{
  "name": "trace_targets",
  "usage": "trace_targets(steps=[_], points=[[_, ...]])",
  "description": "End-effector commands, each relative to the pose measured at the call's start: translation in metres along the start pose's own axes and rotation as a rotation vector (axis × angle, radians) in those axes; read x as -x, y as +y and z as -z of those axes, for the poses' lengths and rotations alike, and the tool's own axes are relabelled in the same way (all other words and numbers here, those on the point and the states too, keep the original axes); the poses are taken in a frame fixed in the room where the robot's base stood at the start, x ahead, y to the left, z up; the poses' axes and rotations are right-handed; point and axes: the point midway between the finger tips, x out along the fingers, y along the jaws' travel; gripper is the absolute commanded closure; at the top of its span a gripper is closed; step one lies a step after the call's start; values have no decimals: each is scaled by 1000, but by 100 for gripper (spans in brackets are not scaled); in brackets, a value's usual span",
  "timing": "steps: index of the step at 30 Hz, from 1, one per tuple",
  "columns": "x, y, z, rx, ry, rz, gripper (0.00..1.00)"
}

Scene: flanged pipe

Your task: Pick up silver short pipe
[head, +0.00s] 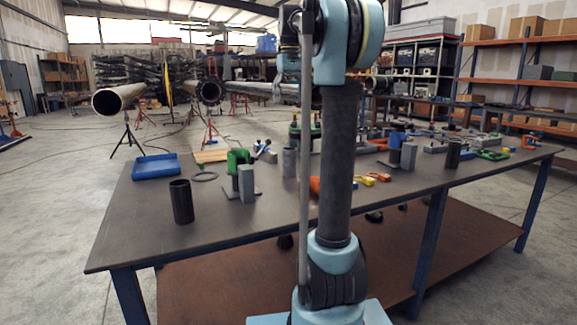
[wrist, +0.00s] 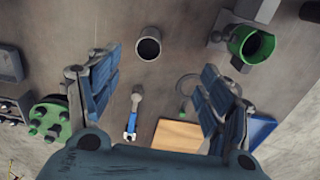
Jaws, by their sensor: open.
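The silver short pipe (head: 289,163) stands upright on the table, just left of my arm in the head view. In the wrist view its open top end (wrist: 149,44) shows as a grey ring with a dark bore. My gripper (wrist: 157,92) is open and empty in the wrist view, its two blue fingers spread wide. The pipe appears above the gap between the fingers in that picture, apart from both.
A green clamp (wrist: 250,45) with grey blocks is right of the pipe. A green flanged part (wrist: 48,120) is at left. A blue-handled wrench (wrist: 132,120) and wooden board (wrist: 178,135) lie nearby. A black pipe (head: 181,202) and blue tray (head: 156,166) occupy the table's left side.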

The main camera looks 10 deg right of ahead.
Motion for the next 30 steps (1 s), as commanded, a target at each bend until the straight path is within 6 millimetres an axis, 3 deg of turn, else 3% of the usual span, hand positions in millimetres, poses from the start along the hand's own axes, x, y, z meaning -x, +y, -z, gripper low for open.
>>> trace_targets(steps=[21,30], points=[[-85,11,38,1298,1,-1,27],[-109,14,46,1676,1,-1,27]])
